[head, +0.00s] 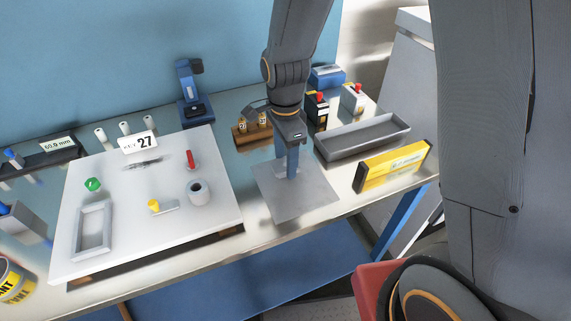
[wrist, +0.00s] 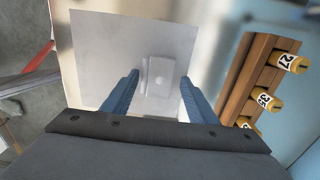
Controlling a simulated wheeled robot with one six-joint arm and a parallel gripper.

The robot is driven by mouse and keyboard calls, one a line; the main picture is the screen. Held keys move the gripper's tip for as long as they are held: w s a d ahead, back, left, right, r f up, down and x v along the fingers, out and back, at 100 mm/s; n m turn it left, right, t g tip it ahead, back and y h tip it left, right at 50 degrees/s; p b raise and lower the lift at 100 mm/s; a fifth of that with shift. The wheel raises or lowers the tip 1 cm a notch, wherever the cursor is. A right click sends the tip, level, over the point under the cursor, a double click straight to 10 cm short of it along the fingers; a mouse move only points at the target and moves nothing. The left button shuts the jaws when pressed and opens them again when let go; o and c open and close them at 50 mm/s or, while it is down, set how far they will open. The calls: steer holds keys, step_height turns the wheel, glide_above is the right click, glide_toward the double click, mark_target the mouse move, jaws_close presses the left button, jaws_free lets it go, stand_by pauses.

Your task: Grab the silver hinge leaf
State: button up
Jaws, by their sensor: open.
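The silver hinge leaf (wrist: 165,66) is a small flat grey piece with a pale round spot, lying on a grey square sheet (wrist: 110,35) in the wrist view. In the head view the sheet (head: 310,204) lies on the bench, and I cannot make out the leaf there, around my gripper. My gripper (head: 291,176) points down over the sheet. In the wrist view the blue fingers of my gripper (wrist: 158,77) are apart, one on each side of the leaf, with nothing held between them. I cannot tell the exact height of the tips above the sheet.
A wooden rack (wrist: 248,72) with numbered yellow-brown pieces stands right of the sheet in the wrist view. In the head view, a grey tray (head: 362,138) and yellow box (head: 393,165) are at right. A white board (head: 125,245) with small parts fills the left.

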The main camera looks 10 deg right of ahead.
steer(key=shift+f, duration=0.25)
steer(key=shift+c, duration=0.4)
steer(key=c, duration=1.1)
steer(key=shift+r, duration=0.15)
